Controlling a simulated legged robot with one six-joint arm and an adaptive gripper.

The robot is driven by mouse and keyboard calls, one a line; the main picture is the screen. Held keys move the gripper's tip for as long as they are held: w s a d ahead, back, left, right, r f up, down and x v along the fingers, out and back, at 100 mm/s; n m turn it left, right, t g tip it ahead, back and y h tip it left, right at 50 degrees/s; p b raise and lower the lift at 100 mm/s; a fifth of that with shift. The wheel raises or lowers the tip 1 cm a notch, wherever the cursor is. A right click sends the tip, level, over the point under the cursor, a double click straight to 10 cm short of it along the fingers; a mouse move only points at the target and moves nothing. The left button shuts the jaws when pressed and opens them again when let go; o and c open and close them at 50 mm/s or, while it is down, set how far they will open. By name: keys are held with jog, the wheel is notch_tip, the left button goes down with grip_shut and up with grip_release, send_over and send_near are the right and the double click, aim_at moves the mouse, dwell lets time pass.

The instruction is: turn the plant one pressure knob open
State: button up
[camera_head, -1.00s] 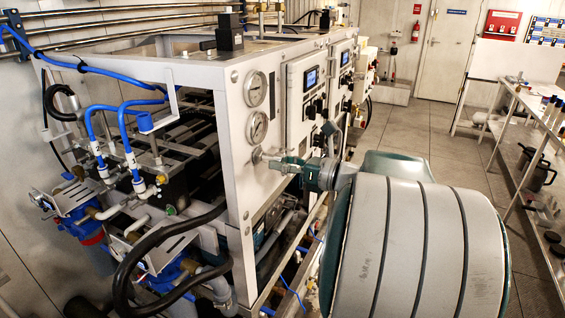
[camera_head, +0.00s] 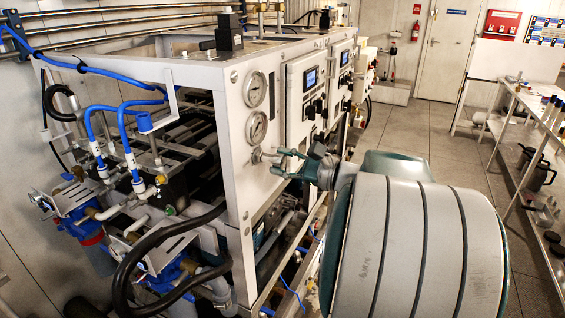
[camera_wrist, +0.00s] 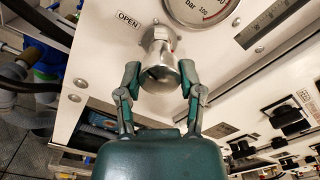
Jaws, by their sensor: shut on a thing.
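The pressure knob (camera_wrist: 158,62) is a silver metal cylinder on the white panel, below a round bar gauge (camera_wrist: 200,12). An "OPEN" label (camera_wrist: 128,19) is to its upper left in the wrist view. In the head view the knob (camera_head: 257,156) shows small below the two gauges at the panel's front corner. My gripper (camera_wrist: 158,78) has one green finger on each side of the knob and is shut on it. In the head view my gripper (camera_head: 279,161) reaches left to the knob. The knob's markings, if any, cannot be read.
The white machine frame (camera_head: 240,190) has a second gauge (camera_head: 255,90), control screens (camera_head: 311,77) and black switches to the right. Blue hoses and a black hose (camera_head: 125,275) are at the left. A shelf (camera_head: 535,110) stands right, with open floor (camera_head: 420,125) between.

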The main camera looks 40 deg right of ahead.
jog(key=n, duration=0.6)
jog(key=shift+n, duration=0.3)
jog(key=n, duration=0.5)
jog(key=shift+f+n, duration=0.15)
jog(key=shift+n, duration=0.25)
jog(key=o, duration=1.1)
jog(key=shift+o, duration=0.2)
jog(key=v, duration=1.2)
